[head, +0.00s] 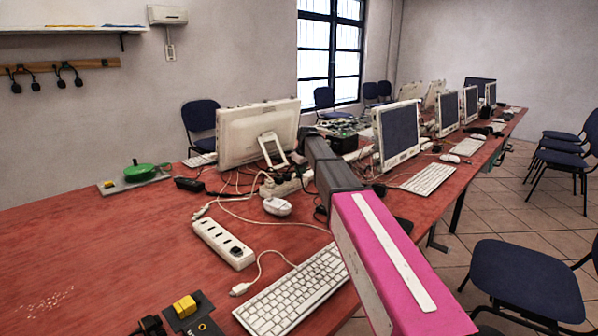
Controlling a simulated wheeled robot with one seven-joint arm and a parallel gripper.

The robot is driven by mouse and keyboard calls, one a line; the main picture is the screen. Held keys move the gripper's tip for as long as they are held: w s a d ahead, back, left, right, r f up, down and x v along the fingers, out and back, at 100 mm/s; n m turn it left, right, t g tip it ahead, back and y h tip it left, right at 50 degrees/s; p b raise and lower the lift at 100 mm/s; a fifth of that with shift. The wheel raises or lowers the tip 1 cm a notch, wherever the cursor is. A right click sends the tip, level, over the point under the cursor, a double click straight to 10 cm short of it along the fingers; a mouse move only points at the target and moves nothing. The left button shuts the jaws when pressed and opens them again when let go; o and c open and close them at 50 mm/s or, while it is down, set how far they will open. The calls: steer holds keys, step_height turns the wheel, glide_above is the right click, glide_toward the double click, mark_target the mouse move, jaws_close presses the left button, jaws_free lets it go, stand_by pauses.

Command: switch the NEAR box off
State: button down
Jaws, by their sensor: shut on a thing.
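The near box is a dark flat plate (207,328) at the bottom edge, left of the white keyboard. A yellow block-shaped switch (185,307) stands on it, and a small yellow mark shows in front of the switch. I cannot tell from this view whether the switch is on or off. A black part (151,326) lies at its left, cut by the picture's edge.
A white power strip (224,243), a mouse (277,206) and loose cables lie behind the keyboard (294,291). Monitors (258,132) stand along the red table (75,255). A blue chair (527,280) stands at the right.

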steer(key=shift+w+d+f, duration=0.3)
steer(key=shift+w+d, duration=0.05)
steer(key=shift+w, duration=0.05)
steer(key=shift+r, duration=0.25)
steer(key=a+v, duration=0.2)
steer(key=v, duration=1.2)
steer(key=shift+s, duration=0.25)
steer(key=shift+r, duration=0.1)
